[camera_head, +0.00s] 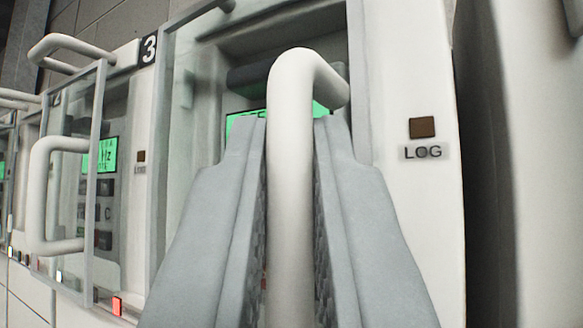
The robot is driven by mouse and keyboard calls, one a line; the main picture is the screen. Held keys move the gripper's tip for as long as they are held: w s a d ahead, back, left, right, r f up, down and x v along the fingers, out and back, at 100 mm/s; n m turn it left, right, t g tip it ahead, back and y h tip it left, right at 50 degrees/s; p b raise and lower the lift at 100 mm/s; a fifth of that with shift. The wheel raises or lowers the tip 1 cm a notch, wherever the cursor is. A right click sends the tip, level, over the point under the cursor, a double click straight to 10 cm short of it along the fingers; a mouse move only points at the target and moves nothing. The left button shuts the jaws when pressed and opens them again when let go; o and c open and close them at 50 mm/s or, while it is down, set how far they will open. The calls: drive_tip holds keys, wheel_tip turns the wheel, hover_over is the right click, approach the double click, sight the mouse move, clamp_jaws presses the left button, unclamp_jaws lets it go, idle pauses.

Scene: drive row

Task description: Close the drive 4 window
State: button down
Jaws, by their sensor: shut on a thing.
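My gripper (290,128) is shut on a thick white handle (291,88), one finger on each side of its upright bar. The handle bends right at its top; its lower end runs out of view. It belongs to the glass window (190,130) of the nearest drive, whose grey frame shows at left and top. The window appears to stand out from the drive front; how far it is open I cannot tell. Behind the handle is a green display (240,118), partly hidden by my fingers. No number for this drive is in view.
To the left, another drive by a "3" label (149,48) has its own framed window (97,180) and white handle (38,195), standing out from the front. At right are a brown LOG button (423,128) and a large grey body (520,180).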

drive_tip(key=shift+w+d+n+y, duration=0.2)
drive_tip(key=shift+d+y, duration=0.05)
drive_tip(key=shift+y, duration=0.35)
drive_tip(key=shift+w+d+n+y, duration=0.15)
drive_tip(key=shift+d+n+y, duration=0.05)
drive_tip(key=shift+y, duration=0.4)
drive_tip(key=shift+r, duration=0.1)
drive_tip(key=c, duration=1.8)
unclamp_jaws()
drive_tip(key=shift+o, duration=0.2)
drive_tip(key=v, duration=1.7)
drive_tip(key=shift+s, duration=0.35)
